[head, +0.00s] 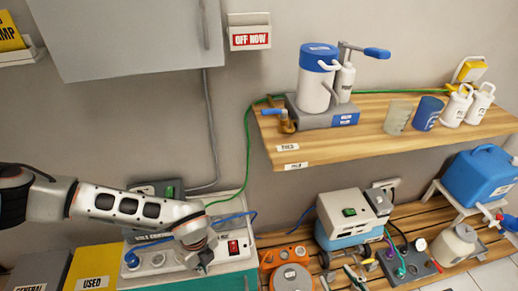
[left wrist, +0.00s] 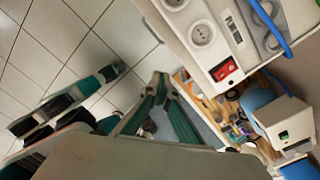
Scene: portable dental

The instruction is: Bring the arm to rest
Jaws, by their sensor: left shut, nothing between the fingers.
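My left arm comes in from the left in the head view. Its gripper (head: 203,262) hangs low in front of the white socket unit (head: 222,232), above the teal cabinet. In the left wrist view the two fingers (left wrist: 160,88) come together at their tips, with nothing between them. The gripper is shut and empty. The white unit with its red switch also shows at the upper right of the left wrist view (left wrist: 193,55). My right gripper is in neither view.
A wooden shelf (head: 340,150) holds a blue-lidded white canister (head: 317,85) and cups. A slatted bench below holds a white-and-blue machine (head: 345,222), an orange device (head: 285,258) and a blue jug (head: 482,177). A yellow USED bin (head: 92,270) stands lower left.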

